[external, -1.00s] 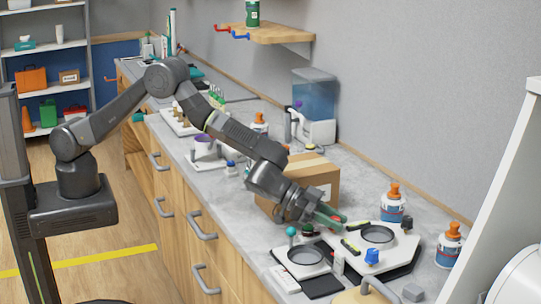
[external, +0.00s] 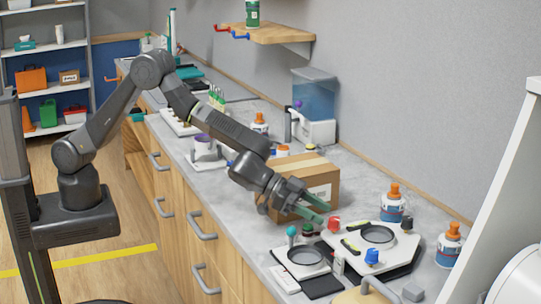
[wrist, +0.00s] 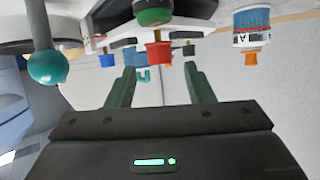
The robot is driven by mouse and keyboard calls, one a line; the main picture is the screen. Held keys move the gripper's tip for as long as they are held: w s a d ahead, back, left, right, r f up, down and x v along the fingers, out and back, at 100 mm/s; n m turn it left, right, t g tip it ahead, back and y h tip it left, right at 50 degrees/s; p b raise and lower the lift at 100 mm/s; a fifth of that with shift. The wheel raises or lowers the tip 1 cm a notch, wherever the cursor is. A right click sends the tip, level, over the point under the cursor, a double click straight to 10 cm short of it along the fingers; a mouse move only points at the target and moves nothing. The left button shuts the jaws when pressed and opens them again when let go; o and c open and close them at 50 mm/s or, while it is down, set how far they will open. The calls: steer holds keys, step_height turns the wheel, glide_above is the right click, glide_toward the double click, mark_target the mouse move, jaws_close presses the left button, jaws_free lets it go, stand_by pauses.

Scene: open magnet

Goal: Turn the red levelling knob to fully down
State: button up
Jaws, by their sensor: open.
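The red levelling knob (external: 334,224) stands at the left corner of a white plate with a round dark-rimmed well (external: 410,240). In the wrist view the red knob (wrist: 158,55) shows ahead of and between my fingertips. My gripper (external: 321,213) is open and empty, its green fingers just above and left of the red knob, apparently apart from it. The wrist view shows the two fingers of my gripper (wrist: 160,78) spread wide. How far the knob is turned cannot be told.
A blue knob (external: 372,256) is at the plate's front. A green knob (external: 308,230) and a teal ball (external: 292,231) stand left of the red knob. A cardboard box (external: 322,182) is close behind my gripper. Orange-capped bottles (external: 392,204) stand at the back right.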

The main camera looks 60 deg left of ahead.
steer(key=b+v, duration=0.2)
steer(key=v, duration=0.7)
steer(key=shift+b, duration=0.35)
step_height(320, 180, up, 3)
steer(key=m+b, duration=0.6)
steer(key=m, duration=3)
glide_above(331, 218)
steer(key=s+a, duration=0.3)
steer(key=f+b, duration=0.3)
steer(key=b, duration=0.1)
steer(key=f+b, duration=0.3)
steer(key=f, duration=0.1)
steer(key=shift+w+d+b, duration=0.1)
steer(key=shift+d+b, duration=0.1)
steer(key=shift+b, duration=0.15)
steer(key=p+x, duration=0.2)
steer(key=x, duration=0.1)
steer(key=shift+w+d+r, duration=0.1)
steer(key=shift+r, duration=0.25)
steer(key=shift+p+x, duration=0.6)
steer(key=shift+x, duration=0.35)
steer(key=shift+f, duration=0.1)
